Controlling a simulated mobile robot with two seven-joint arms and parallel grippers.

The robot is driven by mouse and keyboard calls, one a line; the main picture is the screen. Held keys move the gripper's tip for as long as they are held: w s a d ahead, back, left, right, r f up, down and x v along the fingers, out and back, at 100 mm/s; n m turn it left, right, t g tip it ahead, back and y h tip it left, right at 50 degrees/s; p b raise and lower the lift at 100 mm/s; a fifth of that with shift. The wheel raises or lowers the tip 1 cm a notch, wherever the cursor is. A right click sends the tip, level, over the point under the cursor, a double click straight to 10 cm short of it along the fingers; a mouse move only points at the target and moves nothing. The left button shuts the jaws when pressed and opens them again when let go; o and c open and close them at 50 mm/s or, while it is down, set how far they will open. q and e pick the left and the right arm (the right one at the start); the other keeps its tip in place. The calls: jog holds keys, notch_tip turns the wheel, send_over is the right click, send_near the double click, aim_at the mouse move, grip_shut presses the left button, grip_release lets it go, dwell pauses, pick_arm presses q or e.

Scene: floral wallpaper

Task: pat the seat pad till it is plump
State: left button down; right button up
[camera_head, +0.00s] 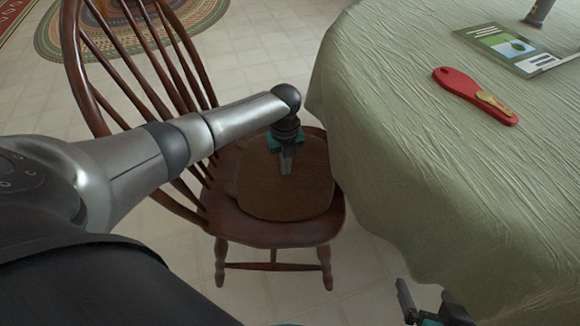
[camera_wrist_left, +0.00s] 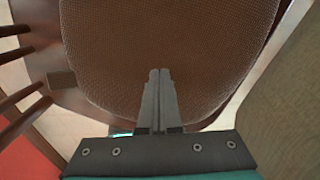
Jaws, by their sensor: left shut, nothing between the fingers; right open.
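The brown seat pad (camera_head: 296,191) lies on the seat of a dark wooden spindle-back chair (camera_head: 255,230). In the left wrist view the woven seat pad (camera_wrist_left: 200,50) fills most of the picture. My left gripper (camera_head: 286,173) is over the pad, pointing down, with its fingers shut and empty. In the left wrist view the left gripper's fingertips (camera_wrist_left: 160,72) show together in front of the pad. I cannot tell whether they touch it. My right gripper (camera_head: 422,300) is open at the bottom edge, below the tablecloth, partly cut off.
A table with a pale green cloth (camera_head: 400,150) stands close on the chair's right side. On it lie a red object (camera_head: 460,84) and a booklet (camera_head: 505,47). A round braided rug (camera_head: 75,35) lies behind the chair on the tiled floor (camera_head: 180,275).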

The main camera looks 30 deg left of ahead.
pick_arm(q)
jog(key=shift+r+p, duration=0.75)
jog(key=shift+r, duration=0.2)
pick_arm(e)
notch_tip(320, 180, up, 2)
jog(key=shift+r, duration=0.1)
pick_arm(q)
jog(key=shift+f, duration=0.15)
jog(key=shift+f+b, duration=1.5)
jog(key=shift+f, duration=0.3)
notch_tip(320, 180, up, 4)
jog(key=p, duration=0.4)
jog(key=shift+f, duration=0.1)
pick_arm(e)
jog(key=shift+r, duration=0.5)
pick_arm(q)
jog(key=shift+f, duration=0.15)
pick_arm(e)
jog(key=shift+f, duration=0.15)
pick_arm(q)
jog(key=shift+f+b, duration=1.5)
jog(key=shift+f, duration=0.2)
jog(key=shift+r, duration=0.1)
pick_arm(e)
notch_tip(320, 180, down, 2)
jog(key=shift+f, duration=0.25)
